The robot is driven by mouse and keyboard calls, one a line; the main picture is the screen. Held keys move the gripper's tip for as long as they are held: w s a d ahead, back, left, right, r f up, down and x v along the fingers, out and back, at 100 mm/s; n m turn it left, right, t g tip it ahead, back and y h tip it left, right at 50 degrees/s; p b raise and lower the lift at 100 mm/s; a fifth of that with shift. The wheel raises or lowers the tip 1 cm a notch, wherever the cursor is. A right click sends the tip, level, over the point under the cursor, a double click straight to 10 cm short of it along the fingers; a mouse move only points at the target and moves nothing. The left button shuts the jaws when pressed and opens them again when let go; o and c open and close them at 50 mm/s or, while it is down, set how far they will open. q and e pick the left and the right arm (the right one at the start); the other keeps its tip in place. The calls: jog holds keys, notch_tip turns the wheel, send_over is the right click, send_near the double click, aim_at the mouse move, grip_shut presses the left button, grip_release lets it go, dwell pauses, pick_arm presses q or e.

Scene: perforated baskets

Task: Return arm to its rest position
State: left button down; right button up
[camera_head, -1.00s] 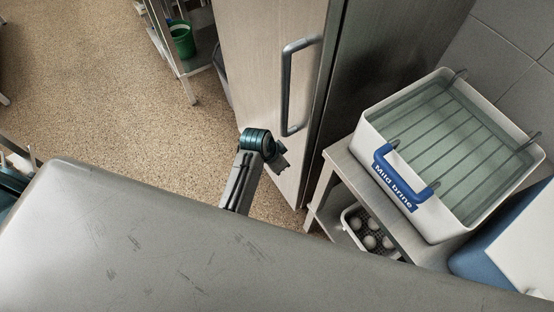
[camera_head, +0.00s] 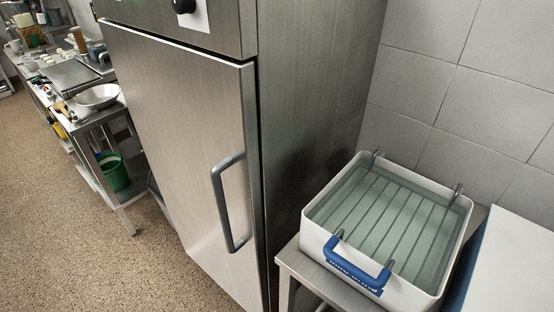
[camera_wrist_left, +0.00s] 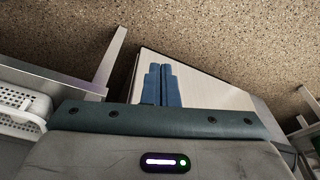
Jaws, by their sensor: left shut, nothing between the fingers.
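My left gripper (camera_wrist_left: 161,78) shows in the left wrist view. Its two blue fingers lie side by side, shut, with nothing between them. Behind them is a pale flat panel, and the speckled floor (camera_wrist_left: 200,25) lies beyond. The fingers look clear of any object. Neither of my grippers shows in the head view, and my right gripper is in neither view.
A tall steel cabinet (camera_head: 185,150) with a grey handle (camera_head: 224,200) stands centre-left. A white tub (camera_head: 318,235) with a wire rack and blue handle sits on a steel stand at right. A white perforated basket (camera_wrist_left: 18,103) is at the wrist view's left.

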pick_arm(q)
jog(key=s+a+f+n, duration=0.1)
jog(key=s+a+f, duration=0.3)
jog(key=s, duration=0.5)
jog(key=s+a+f+n+y, duration=0.1)
jog(key=s+a+f, duration=0.2)
jog(key=s+f, duration=0.3)
jog(key=s+a+f+n+g+b, duration=0.1)
jog(key=s+a+f, duration=0.3)
jog(key=s, duration=0.9)
notch_tip(320, 180, down, 2)
jog(key=shift+s+a+f+n+y, duration=0.1)
jog(key=shift+s+a+n+y, duration=0.2)
jog(key=shift+s, duration=0.05)
